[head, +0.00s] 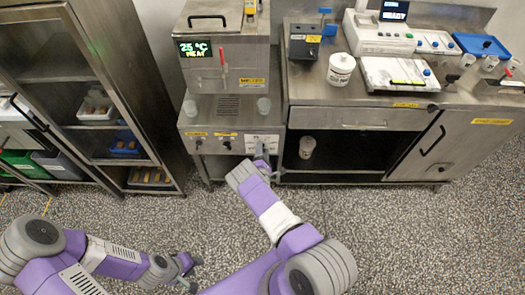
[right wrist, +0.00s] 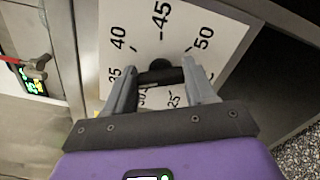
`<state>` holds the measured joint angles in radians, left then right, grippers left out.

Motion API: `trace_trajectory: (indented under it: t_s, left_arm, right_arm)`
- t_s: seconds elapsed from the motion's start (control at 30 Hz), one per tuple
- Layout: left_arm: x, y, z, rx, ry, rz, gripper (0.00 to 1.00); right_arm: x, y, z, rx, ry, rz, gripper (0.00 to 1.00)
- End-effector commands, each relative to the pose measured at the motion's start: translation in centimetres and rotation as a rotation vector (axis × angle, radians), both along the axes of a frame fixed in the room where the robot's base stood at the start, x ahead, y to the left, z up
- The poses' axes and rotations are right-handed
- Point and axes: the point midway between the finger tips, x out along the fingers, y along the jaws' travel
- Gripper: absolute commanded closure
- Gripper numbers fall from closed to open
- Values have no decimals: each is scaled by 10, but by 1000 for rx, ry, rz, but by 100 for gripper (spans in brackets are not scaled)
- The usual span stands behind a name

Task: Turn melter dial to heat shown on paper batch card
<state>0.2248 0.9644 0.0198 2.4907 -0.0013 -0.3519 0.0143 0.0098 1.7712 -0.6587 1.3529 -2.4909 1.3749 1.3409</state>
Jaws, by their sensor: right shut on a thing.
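The melter (head: 228,60) stands at the back centre, and its display (head: 194,49) reads 25 °C HEAT. Its dial has a white scale plate (head: 262,144) on the front, at the lower right. In the right wrist view the plate (right wrist: 150,25) shows marks including 40, 45 and 50. My right gripper (head: 262,163) is at the dial; in the right wrist view its fingers (right wrist: 160,82) are shut on the black dial knob (right wrist: 160,75). The pointer's setting is not clear. My left gripper (head: 192,274) is low over the floor, empty, its fingers apart. I cannot make out a paper batch card.
A white container (head: 307,147) sits on the shelf below. A rack (head: 85,75) with trays stands left. The speckled floor in front is clear.

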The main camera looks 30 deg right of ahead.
Motion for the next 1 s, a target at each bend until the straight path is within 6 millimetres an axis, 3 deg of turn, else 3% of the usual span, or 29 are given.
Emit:
trace_trajectory:
  t_s: [0.5, 0.53, 0.67, 1.0]
  left_arm:
    - [0, 0, 0, 0, 0, 0, 62]
    - [0, 0, 0, 0, 0, 0, 62]
    - [0, 0, 0, 0, 0, 0, 62]
    - [0, 0, 2, 0, 0, 0, 62]
  right_arm:
    - [-1, 1, -1, 17, -7, 2, 75]
    - [-1, 1, -1, 17, -7, 2, 40]
    - [0, 1, -1, 17, -7, 1, 20]
    - [-3, 2, 0, 15, -7, 1, 19]
